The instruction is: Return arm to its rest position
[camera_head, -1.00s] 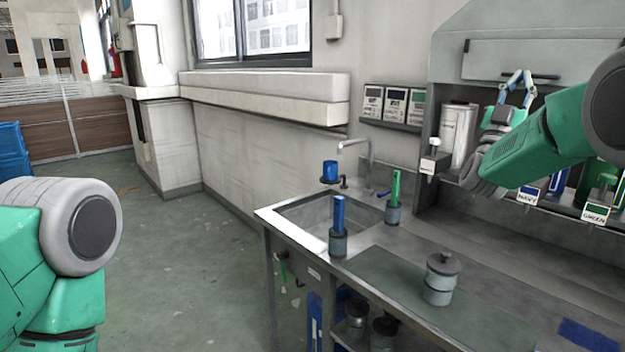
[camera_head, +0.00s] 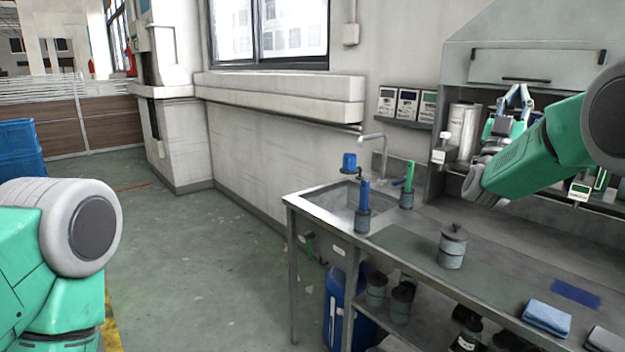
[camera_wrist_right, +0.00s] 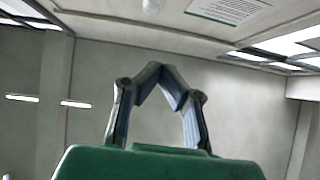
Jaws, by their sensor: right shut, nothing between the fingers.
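My right gripper (camera_head: 517,92) is raised in front of the shelf at the right of the head view, pointing up, with its arm coming in from the right edge. In the right wrist view its fingertips (camera_wrist_right: 168,78) meet with nothing held, against a grey wall and ceiling. My left gripper is out of view; only a green and grey part of my left arm shows at the lower left.
A steel bench (camera_head: 405,280) with a sink (camera_head: 345,197) stands ahead. On it are a lidded grey jar (camera_head: 452,250), a blue-handled tool (camera_head: 363,210) and a green-handled tool (camera_head: 408,185). A blue cloth (camera_head: 547,317) lies near the front.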

